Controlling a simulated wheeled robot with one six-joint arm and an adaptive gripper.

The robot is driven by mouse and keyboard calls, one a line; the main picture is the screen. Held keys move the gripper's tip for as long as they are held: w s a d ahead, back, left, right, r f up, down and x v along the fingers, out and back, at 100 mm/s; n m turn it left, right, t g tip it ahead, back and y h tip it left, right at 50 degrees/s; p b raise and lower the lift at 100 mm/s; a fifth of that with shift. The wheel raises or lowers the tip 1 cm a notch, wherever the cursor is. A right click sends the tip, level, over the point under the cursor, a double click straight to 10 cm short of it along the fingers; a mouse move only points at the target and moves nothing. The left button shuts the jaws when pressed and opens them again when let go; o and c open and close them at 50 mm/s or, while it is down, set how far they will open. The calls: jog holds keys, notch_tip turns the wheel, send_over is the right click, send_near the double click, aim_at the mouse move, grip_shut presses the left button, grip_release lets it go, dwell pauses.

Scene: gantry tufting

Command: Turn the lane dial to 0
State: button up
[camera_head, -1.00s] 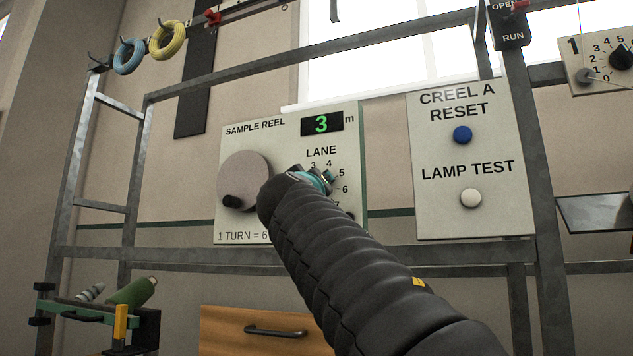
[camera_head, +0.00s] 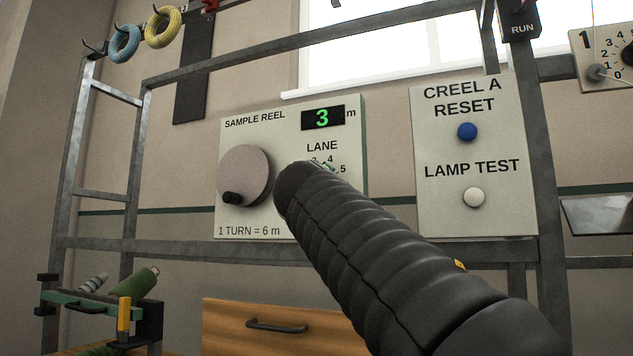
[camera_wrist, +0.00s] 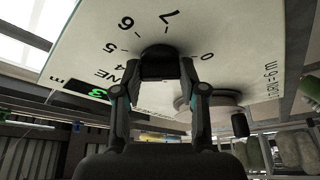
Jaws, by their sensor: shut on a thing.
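The lane dial (camera_wrist: 158,50) is a dark knob on the pale sample reel panel (camera_head: 290,222). In the wrist view it lies between the fingertips of my gripper (camera_wrist: 160,68), which is shut on it. The panel appears turned over in that view, with 7, 6, 5 and 0 readable around the knob. The dial's pointer is hidden, so its setting cannot be read. In the head view my arm covers the dial and gripper; only the LANE label and a few numerals show above it.
The green display (camera_head: 322,118) reads 3 m. The round reel handle (camera_head: 245,175) is just left of my arm. To the right is a panel with a blue button (camera_head: 467,131) and a white button (camera_head: 473,197). Metal gantry bars (camera_head: 290,250) run around them.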

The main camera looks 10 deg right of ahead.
jog(key=o, duration=1.1)
jog(key=shift+o, duration=0.2)
jog(key=shift+s, duration=0.1)
jog(key=v, duration=1.2)
